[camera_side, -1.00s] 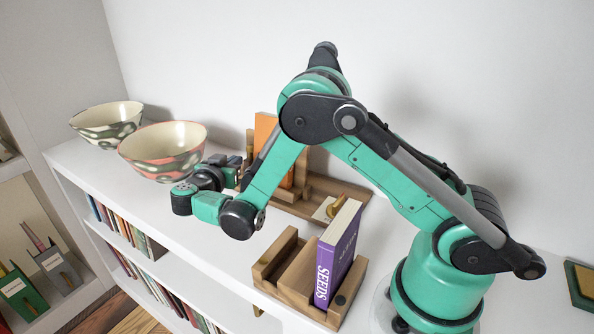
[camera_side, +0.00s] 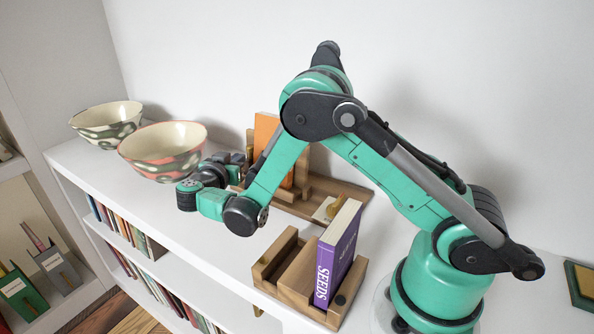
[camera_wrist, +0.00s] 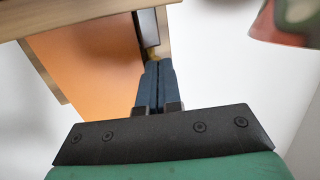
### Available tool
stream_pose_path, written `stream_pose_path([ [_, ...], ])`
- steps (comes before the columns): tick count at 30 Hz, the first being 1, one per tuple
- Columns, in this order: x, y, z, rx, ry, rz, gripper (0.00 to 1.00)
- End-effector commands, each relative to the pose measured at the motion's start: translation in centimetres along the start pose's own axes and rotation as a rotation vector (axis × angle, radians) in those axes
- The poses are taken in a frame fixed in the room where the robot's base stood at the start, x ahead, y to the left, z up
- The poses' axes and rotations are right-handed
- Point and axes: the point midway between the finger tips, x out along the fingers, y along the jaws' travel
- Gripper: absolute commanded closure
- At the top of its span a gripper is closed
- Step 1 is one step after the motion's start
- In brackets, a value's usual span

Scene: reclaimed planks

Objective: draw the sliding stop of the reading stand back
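The wooden reading stand (camera_side: 354,190) stands against the wall and holds an orange book (camera_side: 265,128) upright. In the wrist view the orange book (camera_wrist: 85,65) fills the left, beside a wooden edge (camera_wrist: 162,28) and a dark strip. A small brass-coloured piece (camera_wrist: 152,52) shows just beyond my fingertips; I cannot tell whether it belongs to the sliding stop or whether they touch it. My gripper (camera_wrist: 158,66) has its dark fingers together, with only a thin line between them. In the side view my gripper (camera_side: 238,160) is at the stand's left end, partly hiding it.
A pink-rimmed bowl (camera_side: 163,155) stands close to the left of my gripper, with a darker patterned bowl (camera_side: 106,128) beyond. A wooden holder (camera_side: 276,264) with a purple book (camera_side: 335,262) stands in front of the stand. The white shelf top (camera_side: 205,225) is clear at its front left.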

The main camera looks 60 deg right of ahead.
Motion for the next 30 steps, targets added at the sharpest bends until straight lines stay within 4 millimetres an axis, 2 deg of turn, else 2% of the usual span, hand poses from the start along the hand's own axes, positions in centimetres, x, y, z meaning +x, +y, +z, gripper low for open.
stream_pose_path([
  [30, 1.5, 0.5, -0.3, 0.000, 0.000, 0.001, 1.00],
])
